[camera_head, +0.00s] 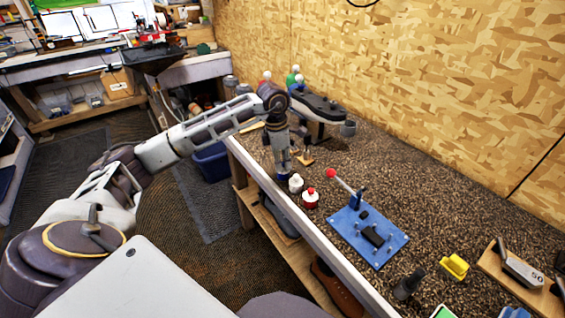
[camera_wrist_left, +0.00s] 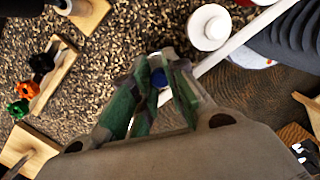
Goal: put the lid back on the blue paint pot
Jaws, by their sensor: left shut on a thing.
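My left gripper (camera_head: 284,171) points down near the bench's front edge. Its fingers are shut on a small blue thing (camera_wrist_left: 158,78), which looks like the knob of a lid. Blue also shows at the fingertips in the head view. The fingers hide most of what is below, so I cannot tell whether the lid rests on a pot. A white pot with a white knob (camera_head: 296,183) stands just right of the fingertips; its round top also shows in the wrist view (camera_wrist_left: 209,27). A pot with a red lid (camera_head: 310,198) stands beyond it. My right gripper is not in view.
A blue plate with a red-ball lever (camera_head: 367,238) lies right of the pots. A dark machine (camera_head: 318,105) stands behind my gripper. A yellow block (camera_head: 454,266) sits farther right. A wooden strip with coloured knobs (camera_wrist_left: 40,75) is in the wrist view. The bench's back is mostly clear.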

